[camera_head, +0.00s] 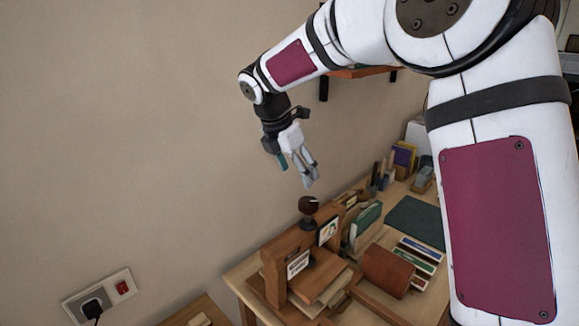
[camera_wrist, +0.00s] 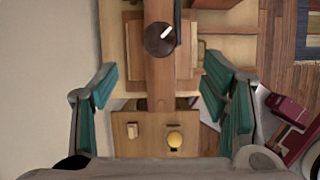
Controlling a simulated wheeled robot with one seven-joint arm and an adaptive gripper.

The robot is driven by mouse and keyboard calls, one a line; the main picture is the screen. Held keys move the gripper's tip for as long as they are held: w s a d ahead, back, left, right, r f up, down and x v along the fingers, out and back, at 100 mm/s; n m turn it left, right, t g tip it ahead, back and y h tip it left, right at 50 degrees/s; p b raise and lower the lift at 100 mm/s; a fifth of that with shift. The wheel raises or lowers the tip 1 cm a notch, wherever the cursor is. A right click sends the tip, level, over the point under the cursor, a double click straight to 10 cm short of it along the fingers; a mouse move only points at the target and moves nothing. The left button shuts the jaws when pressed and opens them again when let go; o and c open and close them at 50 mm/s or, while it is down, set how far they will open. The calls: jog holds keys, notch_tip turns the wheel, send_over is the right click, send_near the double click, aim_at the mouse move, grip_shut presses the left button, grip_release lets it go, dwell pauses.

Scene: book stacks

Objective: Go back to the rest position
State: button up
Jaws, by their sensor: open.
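My gripper (camera_head: 300,172) hangs from my raised arm, pointing down, above the left end of the wooden desk. In the wrist view its two teal-padded fingers stand wide apart, with nothing held between them (camera_wrist: 160,88). Below it is a wooden frame (camera_head: 290,246) with a dark round knob (camera_head: 309,205) on top. The knob, with a white mark, also shows in the wrist view (camera_wrist: 160,39), between and beyond the fingers. The gripper is apart from the knob and the frame.
A red-brown roll-shaped item (camera_head: 387,268), books (camera_head: 420,255), a green folder (camera_head: 366,224) and a dark green mat (camera_head: 416,221) crowd the desk. The bare wall (camera_head: 130,130) is at left, with a plugged socket (camera_head: 97,299). A shelf (camera_head: 360,72) is behind my arm.

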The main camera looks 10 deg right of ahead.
jog(key=s+d+r+m, duration=0.1)
jog(key=s+r+m, duration=0.25)
jog(key=s, duration=0.25)
jog(key=s+d+r+m+t+y, duration=0.1)
jog(key=s+d+r+m, duration=0.1)
jog(key=s+m, duration=0.4)
jog(key=s+d+r+m, duration=0.1)
jog(key=s+r+m, duration=0.2)
jog(key=s, duration=0.4)
jog(key=s+f+m+t+y, duration=0.2)
jog(key=s+m, duration=1)
jog(key=s, duration=0.3)
jog(key=shift+s+d+y, duration=0.2)
jog(key=shift+y, duration=0.2)
